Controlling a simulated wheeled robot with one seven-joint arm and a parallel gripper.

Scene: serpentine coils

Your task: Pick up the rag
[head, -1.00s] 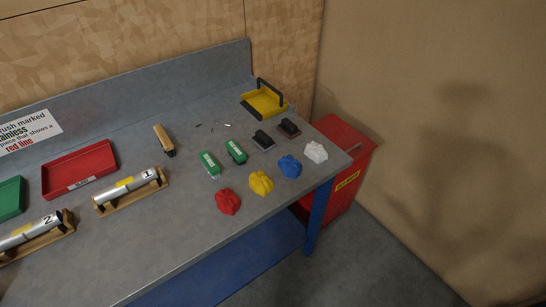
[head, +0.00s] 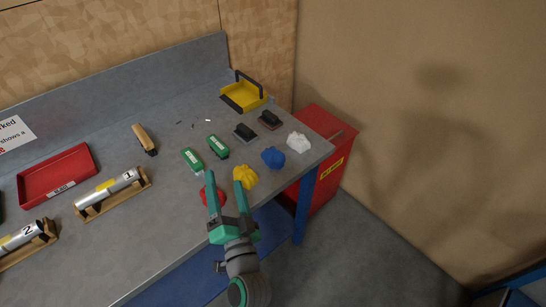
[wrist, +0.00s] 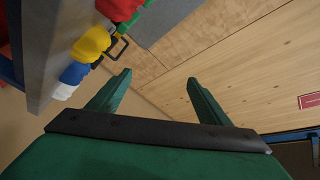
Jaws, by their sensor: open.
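Several crumpled rags lie in a row near the front right edge of the bench: a red rag (head: 219,196), a yellow rag (head: 245,176), a blue rag (head: 273,157) and a white rag (head: 299,142). My gripper (head: 225,182) is open and empty in the head view, its fingers seen over the red and yellow rags, partly hiding the red one. In the wrist view my gripper (wrist: 160,88) has nothing between its fingers. The red (wrist: 118,8), yellow (wrist: 90,44), blue (wrist: 74,73) and white (wrist: 63,90) rags show at the upper left there.
Two green blocks (head: 193,159), dark-handled brushes (head: 246,132) and a yellow pan (head: 243,96) lie behind the rags. A red tray (head: 58,174) and a tube on a wooden stand (head: 112,190) are at left. A red bin (head: 325,160) stands beyond the bench's right end.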

